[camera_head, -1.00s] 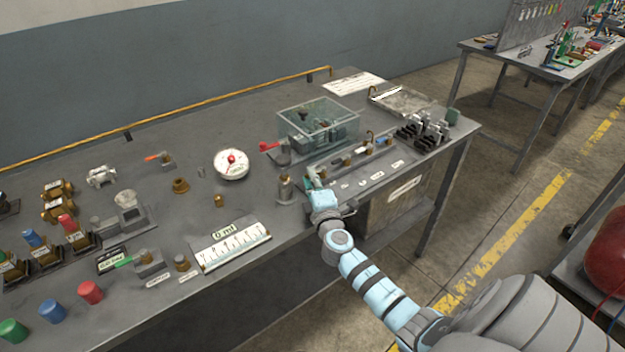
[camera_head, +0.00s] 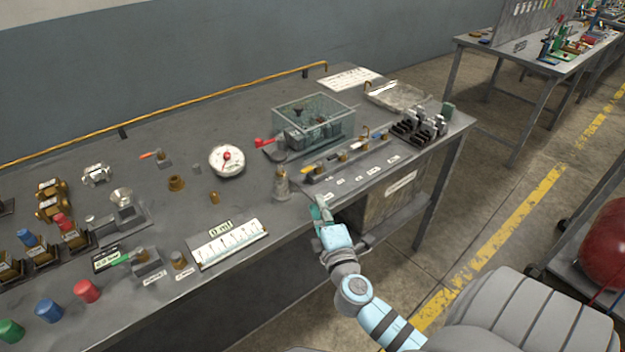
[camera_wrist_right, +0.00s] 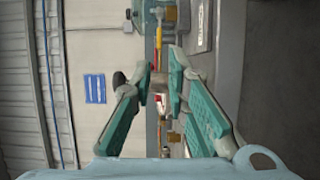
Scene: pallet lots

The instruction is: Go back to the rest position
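My right gripper (camera_head: 321,210) is at the front edge of the grey workbench (camera_head: 235,125), just in front of a rail of small valves (camera_head: 345,160). In the right wrist view the right gripper (camera_wrist_right: 160,85) has its two teal fingers apart, with a narrow gap between the tips. Valve parts and a yellow handle show beyond the gap, and I see nothing held. My left gripper is in neither view.
A clear box (camera_head: 313,120), a round white gauge (camera_head: 226,160) and a white scale plate (camera_head: 228,245) stand on the bench. Red (camera_head: 87,291), blue (camera_head: 48,310) and green (camera_head: 10,330) caps are at front left. A red tank (camera_head: 608,250) is at right. Floor between is open.

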